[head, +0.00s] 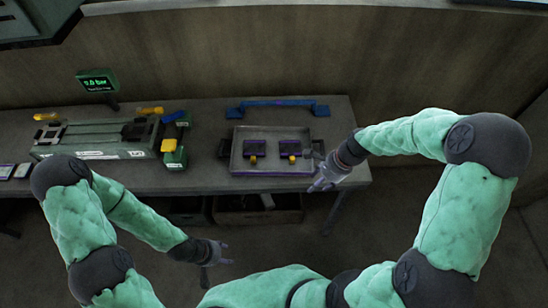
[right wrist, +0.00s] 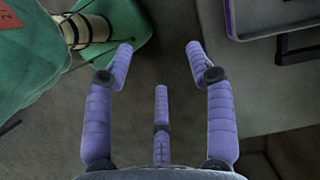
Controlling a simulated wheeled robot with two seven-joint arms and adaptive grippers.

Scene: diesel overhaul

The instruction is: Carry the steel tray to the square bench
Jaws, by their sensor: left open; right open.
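The steel tray (head: 271,136) is a shallow grey tray lying flat on the long bench (head: 210,184), near its right end. Two dark blocks with yellow parts (head: 254,149) (head: 291,149) are in it. My left gripper (head: 222,256) is open and empty, in front of the bench and below its top. My right gripper (head: 322,184) is open by the tray's front right corner. In the right wrist view its fingers (right wrist: 160,53) are spread with nothing between them. I cannot identify a separate square bench here.
A blue-handled bar (head: 278,103) lies behind the tray. A grey-green fixture (head: 100,138) fills the bench's left part, with yellow tools (head: 150,111) and a small green display (head: 97,81) behind it. A crate (head: 258,214) stands underneath. Floor (head: 395,205) right of the bench is clear.

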